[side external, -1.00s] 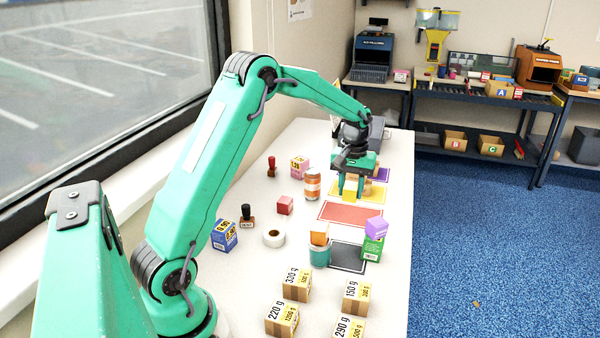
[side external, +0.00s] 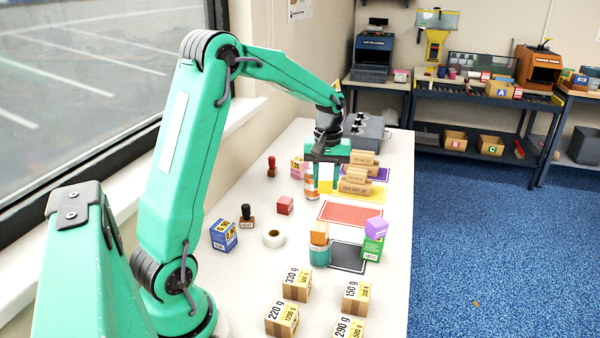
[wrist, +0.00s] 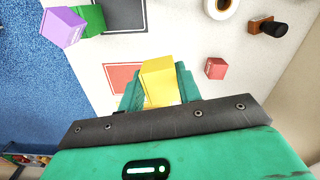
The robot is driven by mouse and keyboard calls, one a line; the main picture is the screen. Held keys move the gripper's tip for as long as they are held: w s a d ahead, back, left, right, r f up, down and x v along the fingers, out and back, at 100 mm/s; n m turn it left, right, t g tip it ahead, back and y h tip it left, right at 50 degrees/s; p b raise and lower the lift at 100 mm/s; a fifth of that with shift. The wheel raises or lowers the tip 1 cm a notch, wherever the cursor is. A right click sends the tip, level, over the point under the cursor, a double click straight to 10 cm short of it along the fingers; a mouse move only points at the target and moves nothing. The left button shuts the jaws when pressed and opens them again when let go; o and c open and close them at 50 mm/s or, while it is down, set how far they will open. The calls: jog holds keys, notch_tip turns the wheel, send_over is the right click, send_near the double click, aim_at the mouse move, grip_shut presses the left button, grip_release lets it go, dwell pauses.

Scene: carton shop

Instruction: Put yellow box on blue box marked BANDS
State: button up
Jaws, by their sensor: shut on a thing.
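My gripper (side external: 324,180) is shut on the yellow box (side external: 326,186), above the far half of the white table. In the wrist view the yellow box (wrist: 158,80) sits between the green fingers (wrist: 158,88). A blue box (side external: 224,236) with yellow patches stands on the table's left side, nearer the camera and well apart from my gripper. Its lettering is too small to read as BANDS. It does not show in the wrist view.
A red cube (side external: 285,205), dark stamp (side external: 247,217) and white roll (side external: 274,238) stand towards the blue box. A purple box (side external: 376,228) tops a green box (side external: 373,248).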

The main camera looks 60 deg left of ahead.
jog(key=s+d+r+n, duration=0.1)
jog(key=s+r+n, duration=0.1)
jog(key=s, duration=0.8)
jog(key=s+d+r+n, duration=0.2)
jog(key=s+n, duration=0.2)
jog(key=s, duration=0.7)
jog(key=shift+n, duration=0.4)
send_over(222, 227)
jog(key=shift+h, duration=0.3)
jog(key=f, duration=0.7)
jog(key=shift+w+a, duration=0.1)
jog(key=shift+a, duration=0.1)
jog(key=shift+f, duration=0.1)
jog(key=shift+f, duration=1.9)
jog(key=shift+f, duration=0.1)
